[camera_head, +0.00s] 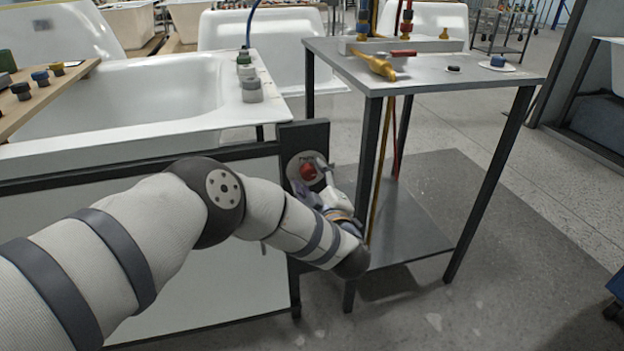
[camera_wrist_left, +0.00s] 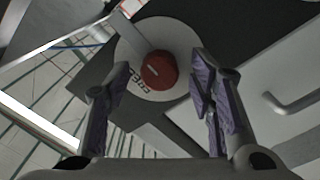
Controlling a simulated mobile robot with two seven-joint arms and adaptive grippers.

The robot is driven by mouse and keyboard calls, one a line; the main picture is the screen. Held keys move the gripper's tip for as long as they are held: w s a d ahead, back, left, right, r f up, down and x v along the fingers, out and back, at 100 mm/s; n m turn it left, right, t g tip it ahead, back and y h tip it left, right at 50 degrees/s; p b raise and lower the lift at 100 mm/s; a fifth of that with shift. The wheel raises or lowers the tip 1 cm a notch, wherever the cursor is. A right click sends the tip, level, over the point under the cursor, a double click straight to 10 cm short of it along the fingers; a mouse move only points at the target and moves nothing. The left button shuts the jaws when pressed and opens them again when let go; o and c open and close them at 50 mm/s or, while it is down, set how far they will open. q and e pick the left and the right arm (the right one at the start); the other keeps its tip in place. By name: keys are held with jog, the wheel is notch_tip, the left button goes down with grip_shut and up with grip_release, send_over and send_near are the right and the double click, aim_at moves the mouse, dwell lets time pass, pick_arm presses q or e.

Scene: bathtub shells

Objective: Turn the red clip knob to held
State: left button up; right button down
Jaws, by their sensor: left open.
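The red clip knob (camera_head: 309,172) sits on a round pale dial plate (camera_head: 294,171), fixed to a dark upright panel at the end of the tub stand. In the left wrist view the red knob (camera_wrist_left: 158,70) carries a short white mark on its face. Lettering on the dial plate (camera_wrist_left: 128,48) is partly visible, but I cannot read it surely. My left gripper (camera_head: 318,180) is at the panel, and in the wrist view its two purple-padded fingers (camera_wrist_left: 162,82) are apart, one either side of the knob. My right gripper is out of view.
A white tub (camera_head: 120,85) is left of the panel, with small bottles (camera_head: 250,85) on its rim. A grey metal table (camera_head: 430,72) stands close on the right, carrying a brass fitting (camera_head: 375,65).

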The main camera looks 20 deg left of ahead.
pick_arm(q)
jog(key=v, duration=1.2)
